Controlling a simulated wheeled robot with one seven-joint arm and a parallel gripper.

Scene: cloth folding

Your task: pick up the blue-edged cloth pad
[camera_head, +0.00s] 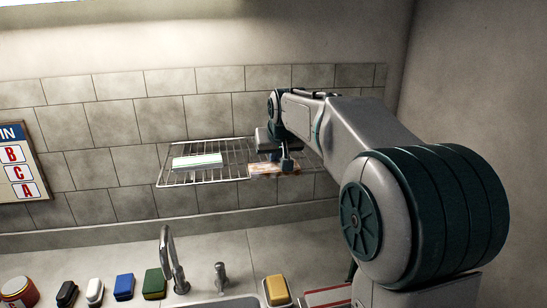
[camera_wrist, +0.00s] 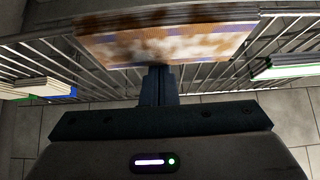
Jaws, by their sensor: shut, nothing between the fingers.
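A pale layered pad with a blue edge (camera_wrist: 62,91) lies on the wire rack at the left of the wrist view; its outer part is cut off by the frame. I cannot make it out in the head view, where my arm covers that side. My gripper (camera_wrist: 158,72) is shut and empty, its fingertips at the near edge of a mottled orange-brown pad (camera_wrist: 165,45); whether they touch it I cannot tell. In the head view my gripper (camera_head: 286,167) is by the brown pad (camera_head: 270,169), right of a white pad with a greenish edge (camera_head: 197,161).
The wire rack (camera_head: 164,178) stands out from the tiled wall above the counter. The green-edged pad also shows at the right of the wrist view (camera_wrist: 287,66). Below are a tap (camera_head: 170,255), a yellow sponge (camera_head: 277,289) and several small blocks (camera_head: 124,287).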

